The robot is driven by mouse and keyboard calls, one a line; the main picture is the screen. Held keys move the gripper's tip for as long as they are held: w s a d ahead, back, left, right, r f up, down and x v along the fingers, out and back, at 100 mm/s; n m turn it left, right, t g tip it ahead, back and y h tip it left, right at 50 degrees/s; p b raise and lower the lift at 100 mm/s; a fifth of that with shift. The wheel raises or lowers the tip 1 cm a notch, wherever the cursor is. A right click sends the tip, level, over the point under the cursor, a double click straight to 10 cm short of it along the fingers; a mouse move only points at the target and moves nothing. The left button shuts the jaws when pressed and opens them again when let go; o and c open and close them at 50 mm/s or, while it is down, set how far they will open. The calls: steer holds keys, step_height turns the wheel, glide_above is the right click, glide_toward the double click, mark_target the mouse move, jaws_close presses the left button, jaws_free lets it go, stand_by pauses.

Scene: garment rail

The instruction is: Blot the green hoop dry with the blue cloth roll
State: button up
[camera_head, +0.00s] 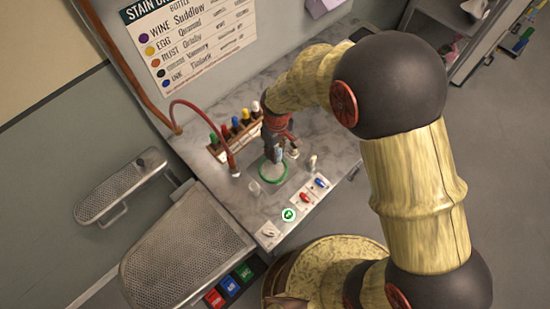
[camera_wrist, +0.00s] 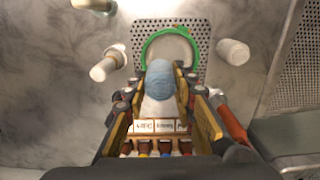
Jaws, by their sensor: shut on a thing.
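The green hoop (camera_head: 270,184) lies on the marble counter, and in the wrist view the hoop (camera_wrist: 146,47) frames a pale disc over a perforated plate. My gripper (camera_head: 278,150) is at the hoop's far side in the head view, pointing down. In the wrist view my gripper (camera_wrist: 165,72) is shut on a grey-blue, white-bodied roll (camera_wrist: 162,84), the blue cloth roll. Its blue end overlaps the near rim of the hoop in the picture. I cannot tell whether they touch.
A wooden rack (camera_head: 236,138) of colour-capped bottles stands behind. A red hose tap (camera_head: 234,170) is at left. Small white cups (camera_head: 254,187) stand nearby. Perforated ironing boards (camera_head: 190,245) are at left.

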steer(key=shift+s+a+f+b, duration=0.25)
steer(key=shift+f+b, duration=0.35)
steer(key=shift+f, duration=0.4)
steer(key=shift+s+a+f+b, duration=0.2)
steer(key=shift+f+b, duration=0.35)
steer(key=shift+f, duration=0.4)
steer(key=shift+s+a+f+b, duration=0.2)
steer(key=shift+f+b, duration=0.4)
steer(key=shift+f, duration=0.4)
steer(key=shift+s+d+f+b, duration=0.1)
steer(key=shift+f+b, duration=0.2)
steer(key=shift+f, duration=0.25)
steer(key=shift+r, duration=0.1)
step_height(320, 180, up, 7)
steer(key=p, duration=0.4)
steer(key=shift+p, duration=0.4)
steer(key=shift+f, duration=0.2)
stand_by(0.5)
steer(key=shift+f+b, duration=1.9)
steer(key=shift+f, duration=0.95)
